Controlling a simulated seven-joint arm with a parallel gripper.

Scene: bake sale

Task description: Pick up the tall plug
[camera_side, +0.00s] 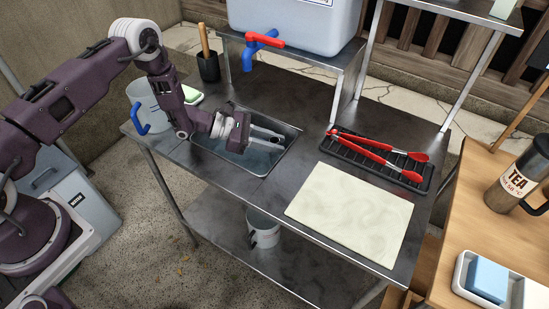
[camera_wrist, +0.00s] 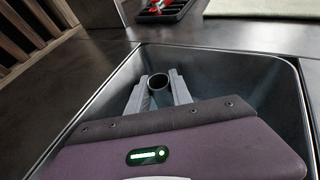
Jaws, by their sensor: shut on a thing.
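The tall plug (camera_wrist: 158,84) is a grey upright tube with a dark round open top, seen in the wrist view. My gripper (camera_wrist: 159,88) is shut on it, one grey finger on each side near its top. The sink basin (camera_wrist: 298,78) surrounds them. In the side view my gripper (camera_side: 268,137) reaches over the sink (camera_side: 284,153), its fingers pointing right. The plug cannot be made out there. The plug's lower end is hidden, so I cannot tell whether it is seated or lifted.
A water container (camera_side: 300,22) with a blue tap (camera_side: 258,42) stands behind the sink. A black rack (camera_side: 412,178) with red tongs (camera_side: 375,145) and a pale cutting board (camera_side: 350,215) lie to the right.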

